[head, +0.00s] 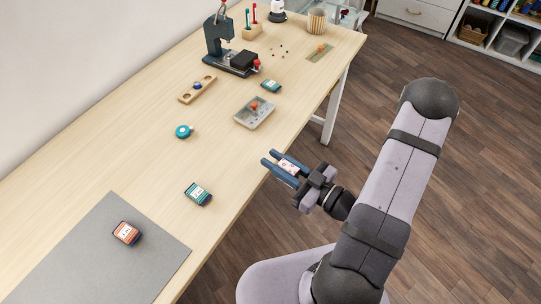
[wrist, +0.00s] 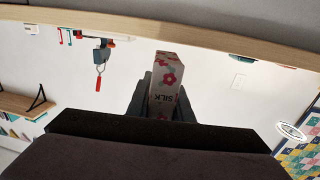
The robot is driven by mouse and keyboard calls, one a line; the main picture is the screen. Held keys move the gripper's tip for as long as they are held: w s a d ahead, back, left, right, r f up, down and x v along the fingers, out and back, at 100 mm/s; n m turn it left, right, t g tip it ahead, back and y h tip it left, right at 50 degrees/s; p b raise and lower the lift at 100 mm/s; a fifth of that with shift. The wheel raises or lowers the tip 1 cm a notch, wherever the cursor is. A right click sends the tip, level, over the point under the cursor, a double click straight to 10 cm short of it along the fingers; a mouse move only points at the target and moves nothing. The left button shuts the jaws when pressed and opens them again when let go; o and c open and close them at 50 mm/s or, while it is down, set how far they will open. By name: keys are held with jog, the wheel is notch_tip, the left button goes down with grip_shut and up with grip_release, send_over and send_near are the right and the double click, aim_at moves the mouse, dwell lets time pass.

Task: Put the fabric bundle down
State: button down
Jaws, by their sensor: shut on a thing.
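A pale bundle with pink flowers and the word SILK (wrist: 165,85) is held between the two fingers of my gripper (wrist: 163,98) in the wrist view. In the head view my gripper (head: 271,157) is shut on the same bundle (head: 288,167), whose white and pink face shows between the dark blue fingers. The gripper is at the table's front edge, its fingertips pointing in over the table (head: 232,150). Its height over the tabletop is hard to judge. The bundle's rear end is hidden by the gripper.
A grey mat (head: 85,265) bears an orange-labelled pack (head: 126,233). Teal-labelled packs lie nearer (head: 197,194) and farther (head: 271,86). A teal round item (head: 183,131), grey tray (head: 247,116), wooden strip (head: 190,96) and dark press (head: 217,35) stand beyond. Bare wood lies between the teal pack and tray.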

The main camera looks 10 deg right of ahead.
jog(key=shift+s+d, duration=0.1)
jog(key=shift+s, duration=0.1)
jog(key=shift+w+d+f+m+t+h, duration=0.7)
jog(key=shift+w+d+f+m+h, duration=0.25)
jog(key=shift+f, duration=0.2)
notch_tip(320, 180, up, 7)
jog(key=p, duration=1.3)
jog(key=shift+w+d+r, duration=0.15)
